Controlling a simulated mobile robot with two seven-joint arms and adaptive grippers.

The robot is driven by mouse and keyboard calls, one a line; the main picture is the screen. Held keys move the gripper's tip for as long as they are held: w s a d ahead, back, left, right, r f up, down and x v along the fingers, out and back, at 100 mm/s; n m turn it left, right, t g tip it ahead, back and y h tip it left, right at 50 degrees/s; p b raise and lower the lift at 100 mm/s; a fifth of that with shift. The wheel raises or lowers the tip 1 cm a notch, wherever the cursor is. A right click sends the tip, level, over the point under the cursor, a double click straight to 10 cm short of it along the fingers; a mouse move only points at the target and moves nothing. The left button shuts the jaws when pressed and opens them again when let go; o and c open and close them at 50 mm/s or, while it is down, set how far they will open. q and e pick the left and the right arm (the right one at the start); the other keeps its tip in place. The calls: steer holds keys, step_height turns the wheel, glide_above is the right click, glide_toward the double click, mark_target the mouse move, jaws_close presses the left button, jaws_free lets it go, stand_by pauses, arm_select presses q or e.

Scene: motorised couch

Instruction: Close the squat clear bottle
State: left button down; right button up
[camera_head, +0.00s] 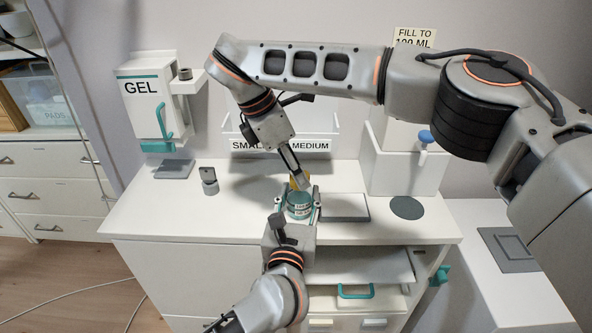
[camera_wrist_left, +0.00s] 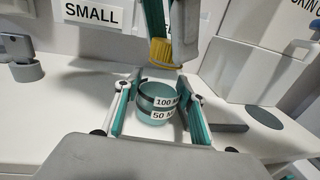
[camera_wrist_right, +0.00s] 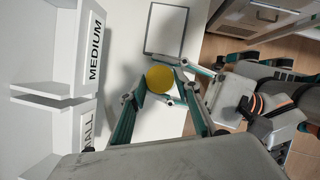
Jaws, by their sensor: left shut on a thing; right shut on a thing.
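The squat clear bottle (camera_head: 299,207) stands upright on the white counter, with teal contents and labels reading 100 and 50. It also shows in the left wrist view (camera_wrist_left: 154,103), with its mouth uncovered. My left gripper (camera_head: 297,212) is shut on the bottle, a finger on either side. My right gripper (camera_head: 300,183) is shut on a yellow cap (camera_wrist_left: 161,51) and holds it above the bottle, with a small gap showing. In the right wrist view the cap (camera_wrist_right: 160,79) sits between the fingertips and hides the bottle's mouth.
A grey pad (camera_head: 345,207) and a dark round disc (camera_head: 407,208) lie right of the bottle. A small grey holder (camera_head: 209,181) stands to the left. The GEL dispenser (camera_head: 143,105) and the SMALL and MEDIUM bins are behind. An open drawer is below.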

steer(key=o, duration=0.7)
steer(key=shift+r, duration=2.25)
steer(key=shift+c, duration=0.6)
